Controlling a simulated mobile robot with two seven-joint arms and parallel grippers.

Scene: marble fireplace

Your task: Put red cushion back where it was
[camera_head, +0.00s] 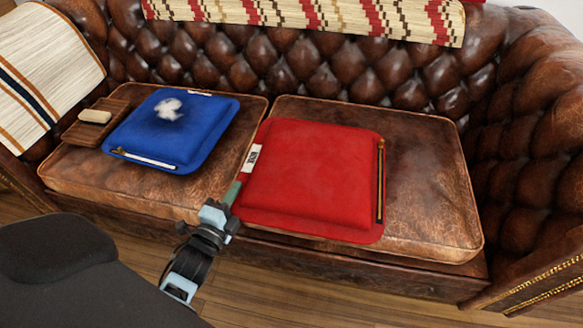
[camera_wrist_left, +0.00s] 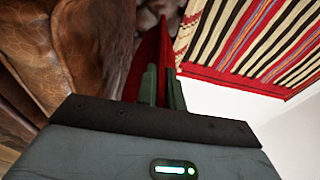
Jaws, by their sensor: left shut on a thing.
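The red cushion (camera_head: 312,178) shows in the head view over the right seat of the brown leather sofa. It is square, with a zipper along its right side and a white label at its left edge. My left gripper (camera_head: 232,192) is shut on the cushion's left edge, near the label. In the left wrist view the red cushion (camera_wrist_left: 150,60) appears as a thin red wedge between the two greenish fingers (camera_wrist_left: 161,88). I cannot tell whether the cushion rests fully on the seat. My right gripper is not in view.
A blue cushion (camera_head: 172,132) with a white fluffy patch lies on the left seat. A wooden board (camera_head: 85,131) with a pale oblong object (camera_head: 95,116) is beside it. Striped blankets hang over the left arm (camera_head: 50,65) and backrest (camera_head: 300,12). Bare seat (camera_head: 425,190) shows to the right.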

